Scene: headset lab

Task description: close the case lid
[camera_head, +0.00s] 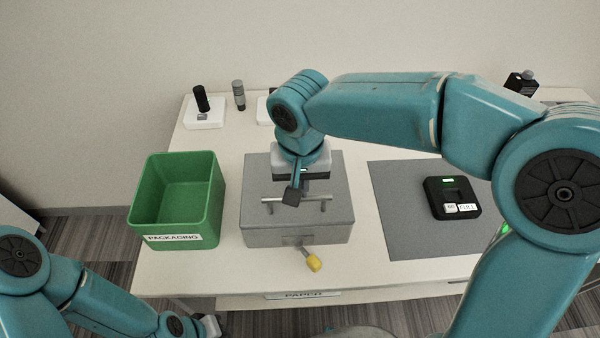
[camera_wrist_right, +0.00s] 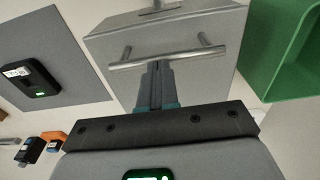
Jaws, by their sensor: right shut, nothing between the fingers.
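The grey case (camera_head: 297,234) stands in the middle of the table, with a latch plate on its front. Its lid (camera_head: 257,178) looks flat and down on the case, with a metal bar handle (camera_head: 320,199) on top. The handle also shows in the right wrist view (camera_wrist_right: 165,58). My right gripper (camera_head: 291,194) points down over the lid, its fingers shut and empty right by the handle bar. Whether they touch the bar or lid I cannot tell. My left gripper (camera_head: 210,325) is low at the bottom left, away from the case, mostly hidden.
A green packaging bin (camera_head: 180,200) stands left of the case. A yellow-knobbed piece (camera_head: 313,263) sticks out before the case front. A grey mat (camera_head: 400,225) with a black device (camera_head: 450,197) lies to the right. Small items on white stands (camera_head: 203,112) are at the back.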

